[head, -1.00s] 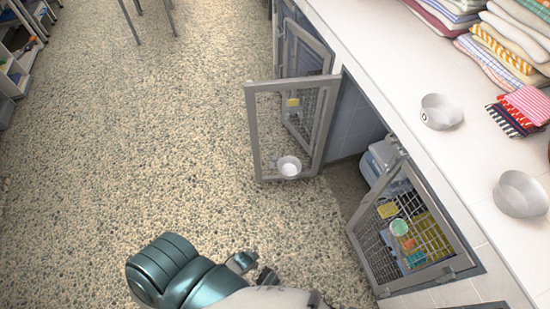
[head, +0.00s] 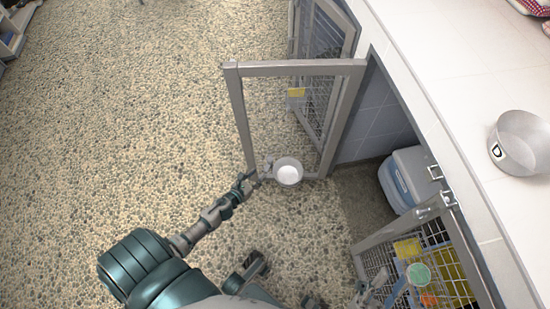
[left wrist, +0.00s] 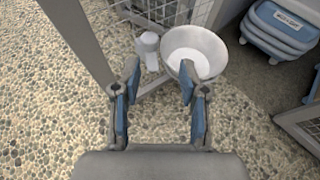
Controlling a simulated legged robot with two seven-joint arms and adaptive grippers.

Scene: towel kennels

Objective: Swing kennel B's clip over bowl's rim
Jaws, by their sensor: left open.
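The kennel door (head: 237,115) in the middle stands open, and a white-bottomed metal bowl (head: 288,172) sits at its lower edge. I cannot read a letter on this kennel. In the left wrist view the bowl (left wrist: 206,45) is just ahead, right of centre. A small pale knob-like piece (left wrist: 148,44), which looks like the clip, stands left of the bowl's rim, apart from it. My left gripper (head: 250,181) is open and empty beside the bowl. In the left wrist view its fingertips (left wrist: 160,80) spread below the clip and bowl, apart from the clip.
A nearer mesh door (head: 380,237) with a green cup (head: 418,274) stands open at lower right. A blue and white box (head: 405,180) is inside the kennel opening. Another metal bowl (head: 520,142) stands on the white counter (head: 445,75). The pebbled floor at left is clear.

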